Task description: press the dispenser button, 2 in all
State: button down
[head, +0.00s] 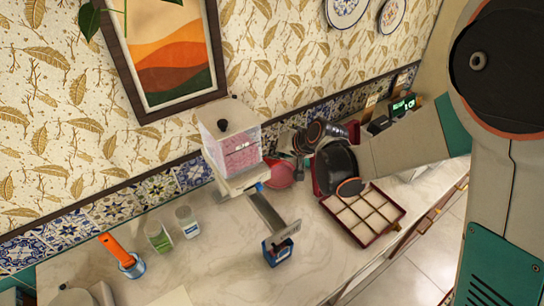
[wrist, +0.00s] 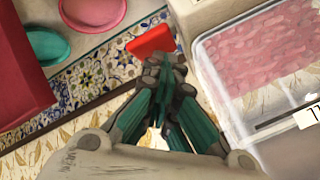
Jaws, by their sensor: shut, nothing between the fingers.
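The dispenser (head: 236,150) stands against the tiled wall in the head view, a clear box of pink pieces with a pale lid and dark knob. Its clear side also fills the right of the wrist view (wrist: 265,70). My gripper (head: 304,138) is to the right of the dispenser. In the wrist view my gripper (wrist: 165,68) is shut and empty, fingertips beside the dispenser's pale body. A small red block (wrist: 150,39) shows just beyond the fingertips; I cannot tell whether it is the button or whether they touch.
A sloping chute (head: 265,213) leads from the dispenser toward a blue container (head: 280,254). A dark red compartment tray (head: 391,237) lies at right. A pink dish (head: 278,176) is behind. Cups (head: 187,221) and an orange-handled item (head: 117,252) stand left. The front middle counter is clear.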

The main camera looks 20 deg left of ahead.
jog(key=shift+r+p, duration=0.4)
jog(key=shift+r, duration=0.6)
jog(key=shift+r, duration=0.1)
notch_tip(320, 180, up, 5)
jog(key=p, duration=0.2)
jog(key=shift+p, duration=0.4)
